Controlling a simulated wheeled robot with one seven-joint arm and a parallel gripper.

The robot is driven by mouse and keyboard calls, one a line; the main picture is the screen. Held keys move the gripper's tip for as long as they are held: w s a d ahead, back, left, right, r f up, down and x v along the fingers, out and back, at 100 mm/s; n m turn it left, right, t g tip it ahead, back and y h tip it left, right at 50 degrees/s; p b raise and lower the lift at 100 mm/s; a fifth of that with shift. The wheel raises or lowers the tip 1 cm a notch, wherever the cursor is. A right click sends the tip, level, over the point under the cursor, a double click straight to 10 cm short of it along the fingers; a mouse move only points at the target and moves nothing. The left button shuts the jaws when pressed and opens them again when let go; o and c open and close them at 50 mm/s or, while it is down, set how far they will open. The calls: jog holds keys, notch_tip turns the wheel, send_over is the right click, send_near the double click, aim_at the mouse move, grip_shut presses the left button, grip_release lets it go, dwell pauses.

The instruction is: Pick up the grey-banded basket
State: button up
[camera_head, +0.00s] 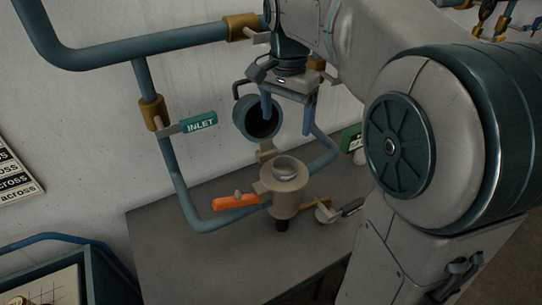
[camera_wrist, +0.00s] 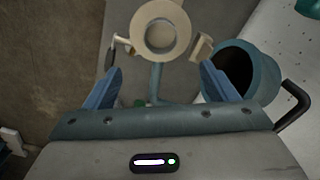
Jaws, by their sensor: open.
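A tan strainer body (camera_head: 284,197) stands upright on the pipe line in the head view, its round mouth open upward. A grey ring (camera_head: 286,169) shows inside that mouth. It looks like the rim of the basket, but most of it is hidden in the body. In the wrist view the tan body (camera_wrist: 143,28) is at top centre, with a pale round interior (camera_wrist: 160,36). My gripper (camera_head: 286,125) is open and empty above the mouth, pointing down. In the wrist view its blue fingers (camera_wrist: 161,70) are spread, with the mouth beyond their tips.
A teal open-ended cylinder (camera_head: 247,114) is close beside my gripper, also in the wrist view (camera_wrist: 257,72). A tan lug (camera_head: 266,150) stands up behind the mouth. An orange handle (camera_head: 236,202), INLET tag (camera_head: 199,124) and teal pipes (camera_head: 185,195) are left. The grey tabletop (camera_head: 170,260) is clear at front left.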

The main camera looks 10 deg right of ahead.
send_near(285, 161)
jog(key=s+f, duration=0.2)
jog(key=shift+m, duration=0.4)
jog(key=shift+s+a+f+p, duration=0.15)
jog(key=shift+f+p, duration=0.2)
jog(key=shift+f, duration=1)
jog(key=shift+s+a+f+p, duration=0.1)
jog(key=shift+f+p, duration=0.25)
jog(key=shift+f, duration=1)
jog(key=c, duration=1.4)
